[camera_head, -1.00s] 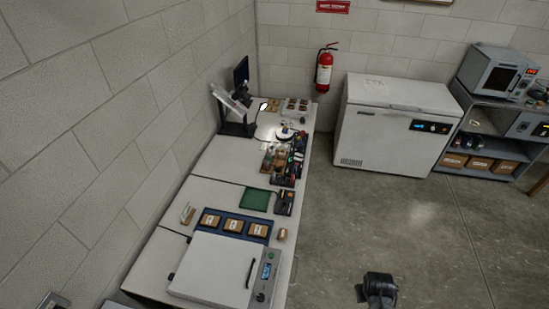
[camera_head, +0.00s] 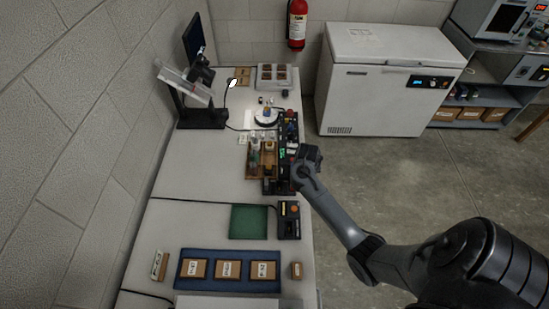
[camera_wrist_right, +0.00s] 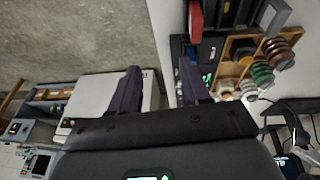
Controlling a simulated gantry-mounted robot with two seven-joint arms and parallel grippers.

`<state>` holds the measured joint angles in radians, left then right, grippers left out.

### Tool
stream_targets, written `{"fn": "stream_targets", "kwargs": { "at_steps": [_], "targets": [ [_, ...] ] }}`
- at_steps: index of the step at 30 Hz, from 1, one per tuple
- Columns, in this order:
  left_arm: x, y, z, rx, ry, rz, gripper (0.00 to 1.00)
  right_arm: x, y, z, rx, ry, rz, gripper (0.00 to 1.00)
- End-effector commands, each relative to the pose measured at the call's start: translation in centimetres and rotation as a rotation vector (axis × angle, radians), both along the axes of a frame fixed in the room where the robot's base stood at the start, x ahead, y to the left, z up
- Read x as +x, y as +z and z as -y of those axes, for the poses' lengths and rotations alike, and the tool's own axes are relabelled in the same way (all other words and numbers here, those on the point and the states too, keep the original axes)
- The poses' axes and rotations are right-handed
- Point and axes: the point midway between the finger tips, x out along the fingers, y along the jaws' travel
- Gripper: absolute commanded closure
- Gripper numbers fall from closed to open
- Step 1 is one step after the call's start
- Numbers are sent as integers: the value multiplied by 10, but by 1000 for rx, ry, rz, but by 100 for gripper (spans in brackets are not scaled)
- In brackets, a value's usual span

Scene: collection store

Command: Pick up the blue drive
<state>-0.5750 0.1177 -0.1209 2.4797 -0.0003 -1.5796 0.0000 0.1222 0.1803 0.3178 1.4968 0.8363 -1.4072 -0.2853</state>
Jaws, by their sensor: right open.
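A black rack (camera_head: 269,186) on the bench holds small coloured items, too small to tell apart in the head view. In the right wrist view the black rack (camera_wrist_right: 208,50) shows at the top, with a red block (camera_wrist_right: 195,20) and other upright blocks near it. My right gripper (camera_head: 308,156) is at the bench's right edge, beside the rack. Its two fingers (camera_wrist_right: 158,88) are apart, with nothing between them. My left gripper is in neither view.
A wooden rack (camera_head: 254,172) with reels or bottles adjoins the black rack. A green mat (camera_head: 248,221), a dark control box (camera_head: 289,220) and a blue tray with small boxes (camera_head: 211,282) lie nearer. A white chest freezer (camera_head: 375,95) stands beyond open floor.

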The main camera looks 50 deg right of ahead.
Motion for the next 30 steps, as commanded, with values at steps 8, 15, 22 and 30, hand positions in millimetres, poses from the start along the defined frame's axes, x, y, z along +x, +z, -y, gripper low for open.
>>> {"fn": "stream_targets", "kwargs": {
  "at_steps": [8,15,22,30],
  "targets": [
    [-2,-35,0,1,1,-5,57,44,8,9,1,-20,99,53],
    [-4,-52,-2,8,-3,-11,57,63,-1,14,3,-20,133,53],
    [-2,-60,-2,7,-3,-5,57,70,-27,23,3,-20,133,53],
    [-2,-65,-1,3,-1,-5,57,73,-40,28,1,-19,132,53]
  ]
}}
